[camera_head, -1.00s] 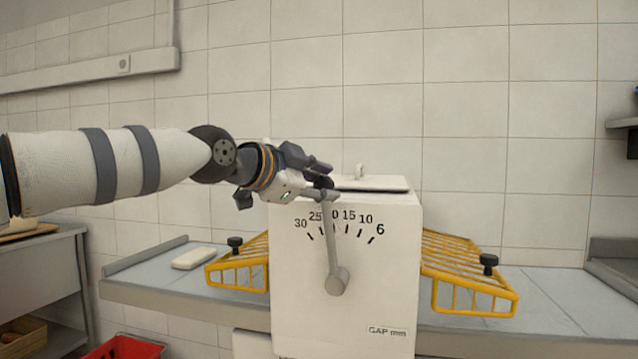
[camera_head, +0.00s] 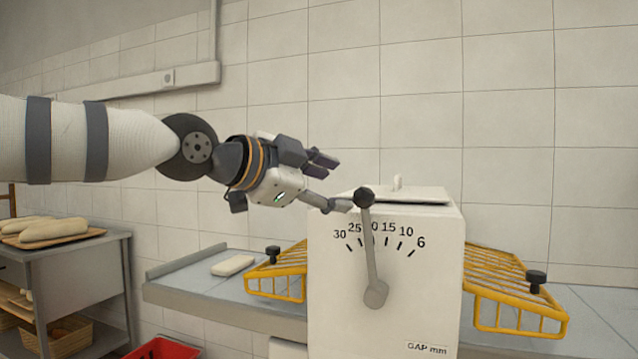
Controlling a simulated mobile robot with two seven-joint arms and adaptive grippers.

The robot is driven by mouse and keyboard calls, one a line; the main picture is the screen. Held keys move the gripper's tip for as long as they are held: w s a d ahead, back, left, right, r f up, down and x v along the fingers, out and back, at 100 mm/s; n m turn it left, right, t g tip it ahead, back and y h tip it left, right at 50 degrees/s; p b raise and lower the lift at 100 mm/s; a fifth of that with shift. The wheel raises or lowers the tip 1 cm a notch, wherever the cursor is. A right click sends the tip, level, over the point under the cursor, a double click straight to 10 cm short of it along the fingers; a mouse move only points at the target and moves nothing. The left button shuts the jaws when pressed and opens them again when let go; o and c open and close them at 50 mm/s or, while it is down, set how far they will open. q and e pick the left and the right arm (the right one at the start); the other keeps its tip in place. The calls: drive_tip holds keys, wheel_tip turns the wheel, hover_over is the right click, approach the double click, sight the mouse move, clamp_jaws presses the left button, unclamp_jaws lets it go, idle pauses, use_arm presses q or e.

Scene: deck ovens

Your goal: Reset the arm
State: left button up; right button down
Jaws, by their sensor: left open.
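My left gripper (camera_head: 338,182) is open and empty, at the upper left of the white machine. Its fingers point right, and the lower fingertip is just left of the lever's black knob (camera_head: 364,197), with a small gap that I cannot judge exactly. The grey lever (camera_head: 369,250) stands nearly upright on the machine's front (camera_head: 330,300), leaning slightly left. Its upper end covers part of the printed gap scale, around the 20 mark. My right gripper is not in the view.
Yellow wire guards (camera_head: 275,280) stick out on both sides of the machine, over a grey bench (camera_head: 195,278). A pale dough piece (camera_head: 233,265) lies on the bench. Loaves (camera_head: 53,229) sit on a board at the left. A red crate (camera_head: 165,350) is below.

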use_arm(q)
drive_tip(key=v, duration=0.3)
drive_tip(key=shift+s+a, duration=0.1)
drive_tip(key=shift+s, duration=0.05)
